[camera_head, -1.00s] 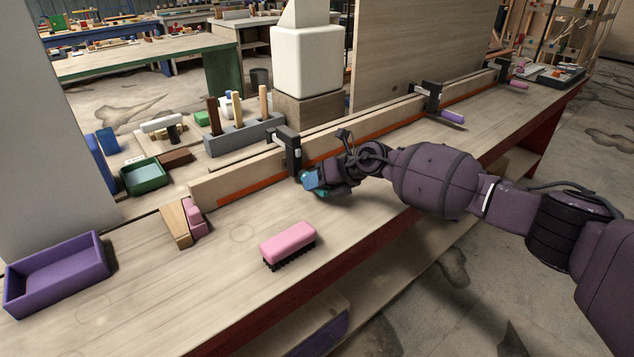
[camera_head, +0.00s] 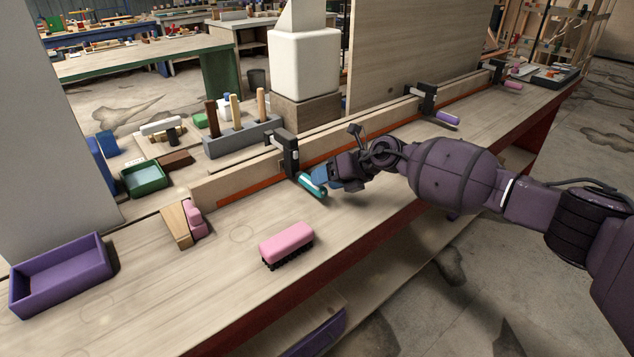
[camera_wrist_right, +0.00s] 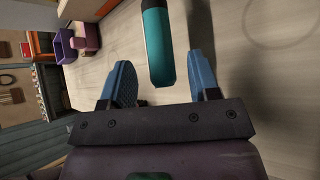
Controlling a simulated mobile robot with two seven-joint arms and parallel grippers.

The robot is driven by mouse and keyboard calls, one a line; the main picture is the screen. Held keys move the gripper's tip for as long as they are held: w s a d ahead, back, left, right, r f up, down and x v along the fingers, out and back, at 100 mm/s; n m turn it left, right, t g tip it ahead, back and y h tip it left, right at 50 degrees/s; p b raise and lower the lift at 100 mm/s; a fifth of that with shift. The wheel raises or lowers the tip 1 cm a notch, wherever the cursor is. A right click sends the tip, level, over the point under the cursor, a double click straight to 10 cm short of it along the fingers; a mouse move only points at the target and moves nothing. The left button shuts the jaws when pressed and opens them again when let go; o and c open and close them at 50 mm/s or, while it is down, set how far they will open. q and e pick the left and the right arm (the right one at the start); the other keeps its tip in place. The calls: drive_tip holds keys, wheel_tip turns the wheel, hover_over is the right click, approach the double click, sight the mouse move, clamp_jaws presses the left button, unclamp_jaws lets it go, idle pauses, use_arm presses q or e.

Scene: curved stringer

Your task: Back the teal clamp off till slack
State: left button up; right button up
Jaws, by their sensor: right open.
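The teal clamp's handle (camera_head: 313,185) sticks out toward the bench front from its dark frame (camera_head: 286,150), which grips the long wooden strip. My right gripper (camera_head: 333,177) is just right of the handle. In the right wrist view the teal handle (camera_wrist_right: 158,45) stands between and beyond the two blue fingers of my right gripper (camera_wrist_right: 158,82). The fingers are apart, with a gap on both sides of the handle, so nothing is held. My left gripper is in neither view.
Purple-handled (camera_head: 447,118) and pink-handled (camera_head: 512,85) clamps sit farther along the wooden strip (camera_head: 235,178). A pink brush (camera_head: 286,244) lies on the bench in front. A purple tray (camera_head: 60,274) is at left, and a grey tool block (camera_head: 240,137) stands behind the strip.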

drive_tip(key=p+v, duration=0.1)
drive_tip(key=v, duration=0.5)
drive_tip(key=shift+d+r, duration=0.1)
drive_tip(key=shift+d, duration=0.05)
